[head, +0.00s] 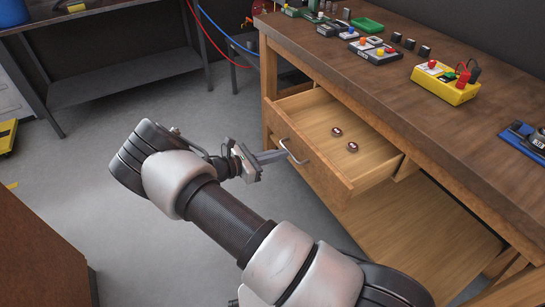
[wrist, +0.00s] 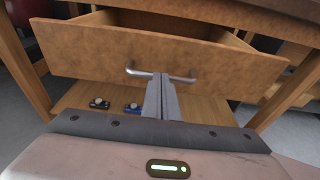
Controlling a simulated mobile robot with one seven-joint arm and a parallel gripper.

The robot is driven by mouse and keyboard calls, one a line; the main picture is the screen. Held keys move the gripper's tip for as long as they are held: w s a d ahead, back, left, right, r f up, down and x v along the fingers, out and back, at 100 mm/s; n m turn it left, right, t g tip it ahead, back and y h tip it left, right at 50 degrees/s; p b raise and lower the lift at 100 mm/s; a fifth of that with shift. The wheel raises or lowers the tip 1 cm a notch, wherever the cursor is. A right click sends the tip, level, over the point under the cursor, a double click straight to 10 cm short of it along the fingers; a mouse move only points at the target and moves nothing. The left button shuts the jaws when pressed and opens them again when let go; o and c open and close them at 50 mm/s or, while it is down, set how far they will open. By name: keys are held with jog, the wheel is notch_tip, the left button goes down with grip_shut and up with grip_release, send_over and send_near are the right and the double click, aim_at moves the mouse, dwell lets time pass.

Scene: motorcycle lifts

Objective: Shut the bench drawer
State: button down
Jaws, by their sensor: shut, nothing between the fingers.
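The bench drawer (head: 330,165) is pulled open under the wooden workbench (head: 420,110). My gripper (head: 280,155) is shut and empty. Its fingertips (wrist: 161,80) are at the handle, in front of the drawer face. I cannot tell whether they touch the handle or the drawer front. The fingers cover the middle of the handle in the wrist view.
The bench top holds a yellow box (head: 445,84), a green tray (head: 367,25) and several small devices. A lower shelf (head: 420,235) lies beneath the drawer, with small items (wrist: 132,108) on it. Grey floor is clear left of the drawer. A brown cabinet (head: 40,255) stands at lower left.

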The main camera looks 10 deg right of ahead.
jog(key=b, duration=0.2)
send_near(329, 143)
jog(key=w+d+r, duration=0.1)
jog(key=d, duration=0.2)
jog(key=w+d+r, duration=0.1)
jog(key=d, duration=0.2)
jog(key=w+d, duration=0.1)
jog(key=d, duration=0.2)
jog(key=shift+d+r, duration=0.2)
jog(key=shift+r, duration=0.2)
jog(key=shift+w+d+r, duration=0.15)
jog(key=shift+d, duration=0.15)
